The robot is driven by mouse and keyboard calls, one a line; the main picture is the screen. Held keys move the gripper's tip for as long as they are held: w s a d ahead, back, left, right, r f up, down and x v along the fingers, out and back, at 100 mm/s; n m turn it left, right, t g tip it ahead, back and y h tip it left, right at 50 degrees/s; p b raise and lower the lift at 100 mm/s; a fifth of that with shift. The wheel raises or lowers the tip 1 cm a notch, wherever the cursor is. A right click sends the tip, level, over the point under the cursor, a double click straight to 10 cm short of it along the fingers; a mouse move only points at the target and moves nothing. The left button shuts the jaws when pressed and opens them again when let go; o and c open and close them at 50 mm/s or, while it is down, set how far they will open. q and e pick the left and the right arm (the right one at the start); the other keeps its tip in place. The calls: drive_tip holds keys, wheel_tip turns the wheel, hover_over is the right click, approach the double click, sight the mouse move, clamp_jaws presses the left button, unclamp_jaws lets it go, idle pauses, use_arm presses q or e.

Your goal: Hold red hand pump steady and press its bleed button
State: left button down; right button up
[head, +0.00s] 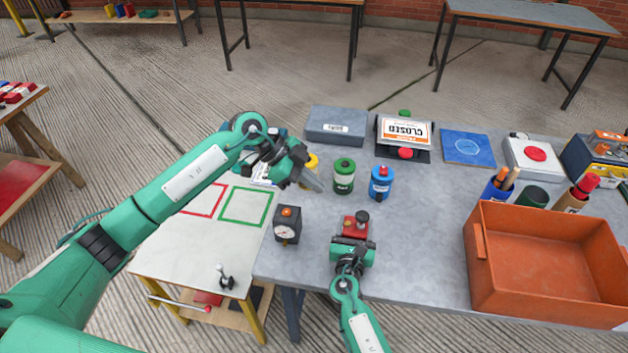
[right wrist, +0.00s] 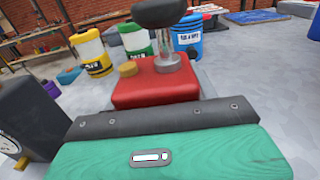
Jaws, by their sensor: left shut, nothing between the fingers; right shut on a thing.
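The red hand pump (head: 350,228) stands on the grey table, with a black knob (head: 362,217) on top. In the right wrist view the red body (right wrist: 155,88) fills the middle, with a metal stem under the black knob (right wrist: 159,12) and a small brass-coloured button (right wrist: 128,69) beside it. My right gripper (head: 352,242) is shut on the pump from the near side; its fingers are mostly hidden by its own body. My left gripper (head: 316,184) is shut and empty, above the table and apart from the pump, to its upper left.
A dark gauge box (head: 287,226) stands left of the pump. Green (head: 344,176) and blue (head: 381,184) canisters stand behind it; a yellow one (head: 312,162) is partly hidden by my left gripper. A large orange bin (head: 545,285) takes the right side. Bare table lies between bin and pump.

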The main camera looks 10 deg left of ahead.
drive_tip(key=o, duration=1.4)
